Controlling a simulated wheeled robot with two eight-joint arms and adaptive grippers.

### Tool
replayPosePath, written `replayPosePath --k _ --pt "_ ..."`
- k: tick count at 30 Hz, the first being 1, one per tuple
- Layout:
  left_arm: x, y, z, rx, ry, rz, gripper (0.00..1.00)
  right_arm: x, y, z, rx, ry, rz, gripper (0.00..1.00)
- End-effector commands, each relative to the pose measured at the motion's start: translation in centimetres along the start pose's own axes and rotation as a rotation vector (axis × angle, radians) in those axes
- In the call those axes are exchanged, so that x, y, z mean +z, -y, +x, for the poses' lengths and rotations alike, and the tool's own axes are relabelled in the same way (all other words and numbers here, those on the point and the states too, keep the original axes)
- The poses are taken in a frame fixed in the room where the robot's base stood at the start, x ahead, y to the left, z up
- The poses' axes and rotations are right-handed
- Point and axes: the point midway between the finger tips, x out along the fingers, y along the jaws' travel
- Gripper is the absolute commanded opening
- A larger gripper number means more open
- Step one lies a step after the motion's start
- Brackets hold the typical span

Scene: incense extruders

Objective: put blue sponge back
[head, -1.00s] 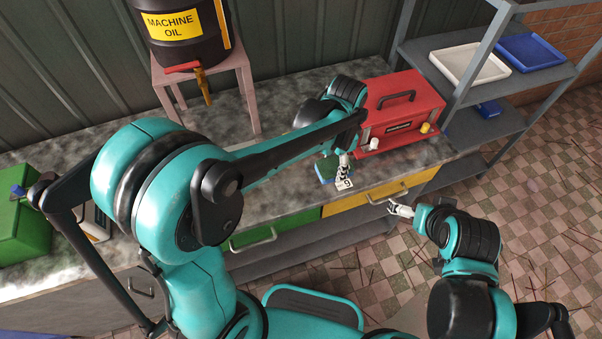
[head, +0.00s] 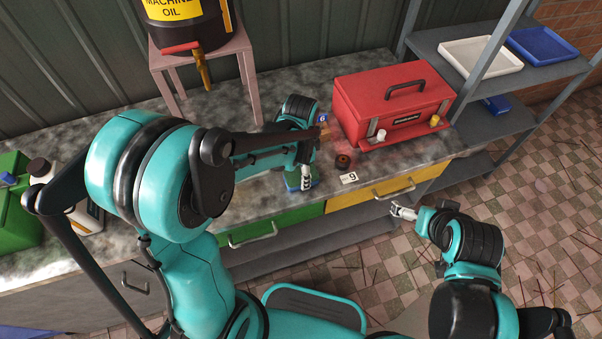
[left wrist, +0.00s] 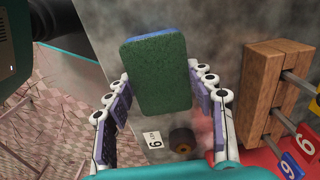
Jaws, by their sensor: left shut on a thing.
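The blue sponge (head: 294,181), with a green scouring side (left wrist: 158,75), is between the fingers of my left gripper (head: 305,182) at the front part of the counter. In the left wrist view my left gripper (left wrist: 160,108) has its fingers on both sides of the sponge, shut on it. I cannot tell how far the sponge is above the counter. My right gripper (head: 403,211) is in front of the yellow drawer, apart from the sponge; its finger opening is too small to read.
A white card marked 9 (head: 348,178) and a dark roll (head: 342,160) lie right of the sponge. A red toolbox (head: 392,105) stands behind them. A wooden block with rods (left wrist: 270,95) shows in the wrist view. Grey shelves (head: 490,125) hold trays at right.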

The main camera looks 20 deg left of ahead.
Motion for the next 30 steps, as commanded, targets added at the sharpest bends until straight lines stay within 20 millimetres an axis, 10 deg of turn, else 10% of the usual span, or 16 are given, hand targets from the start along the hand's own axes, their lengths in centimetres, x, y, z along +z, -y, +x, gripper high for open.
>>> replayPosePath --k 8,9,11,22,30 --pt "0.0 0.0 0.3 0.0 0.0 0.0 0.27 0.2 0.0 0.2 0.0 0.0 0.0 1.0" --pt "0.0 0.0 0.2 0.0 0.0 0.0 0.65 0.1 0.0 0.1 0.0 0.0 0.0 1.0" --pt "0.0 0.0 0.2 0.0 0.0 0.0 0.75 0.1 0.0 0.1 0.0 0.0 0.0 1.0" --pt "0.0 0.0 -0.3 0.0 0.0 0.0 0.75 -0.2 0.0 -0.2 0.0 0.0 0.0 1.0" --pt "0.0 0.0 -5.5 0.0 0.0 0.0 0.75 -1.4 0.0 -1.9 0.0 0.0 0.0 1.0"
